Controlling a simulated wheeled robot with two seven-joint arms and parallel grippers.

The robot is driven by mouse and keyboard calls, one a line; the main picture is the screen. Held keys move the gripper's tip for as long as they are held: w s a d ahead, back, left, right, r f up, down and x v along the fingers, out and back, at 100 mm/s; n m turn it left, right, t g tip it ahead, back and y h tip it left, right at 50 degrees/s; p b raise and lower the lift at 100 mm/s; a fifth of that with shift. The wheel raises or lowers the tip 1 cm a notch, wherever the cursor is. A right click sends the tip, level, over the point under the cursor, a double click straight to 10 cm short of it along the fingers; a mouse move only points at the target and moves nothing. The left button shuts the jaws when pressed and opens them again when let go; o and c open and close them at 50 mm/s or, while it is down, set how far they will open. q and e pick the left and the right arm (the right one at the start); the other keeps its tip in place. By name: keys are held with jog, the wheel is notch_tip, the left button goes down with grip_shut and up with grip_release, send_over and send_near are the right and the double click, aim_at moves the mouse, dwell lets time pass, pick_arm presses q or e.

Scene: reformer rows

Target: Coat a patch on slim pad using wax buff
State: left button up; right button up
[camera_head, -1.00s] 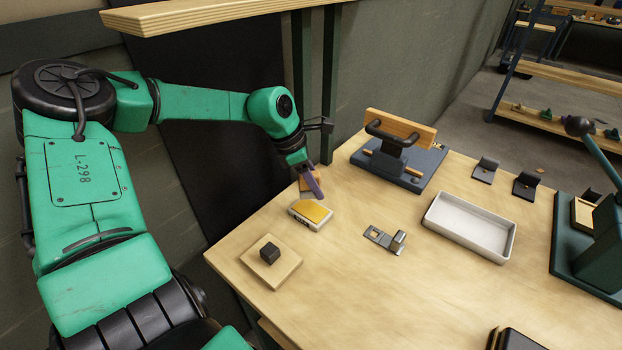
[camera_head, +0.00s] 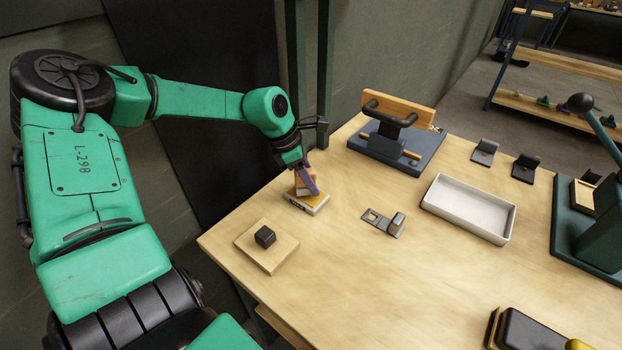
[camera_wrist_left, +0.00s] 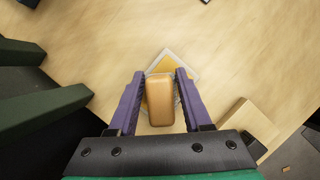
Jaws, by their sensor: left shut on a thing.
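The wax buff, an orange-tan block (camera_head: 301,188), is held between the purple fingers of my left gripper (camera_head: 308,181). In the left wrist view the buff (camera_wrist_left: 160,98) sits between both fingers. The slim pad (camera_head: 316,208), pale-sided with a yellow-orange top, lies flat on the table directly below the gripper. Its top is mostly hidden by the buff and fingers in the head view. One corner of the pad (camera_wrist_left: 168,58) shows beyond the buff in the left wrist view. I cannot tell whether the buff touches the pad. My right gripper is not in view.
A dark cube (camera_head: 265,237) sits on a wooden plate (camera_head: 281,259) near the pad. A metal bracket (camera_head: 384,222), a white tray (camera_head: 432,202) and a clamp-like stand (camera_head: 425,171) stand to the right. Bare tabletop lies between.

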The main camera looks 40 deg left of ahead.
aim_at(311, 170)
pick_arm(q)
jog(key=shift+f+b, duration=0.5)
dwell(0.3)
jog(key=shift+s, duration=0.1)
dwell(1.4)
jog(key=shift+r+p, duration=1.95)
jog(key=shift+r, duration=1.65)
jog(key=shift+f, duration=0.15)
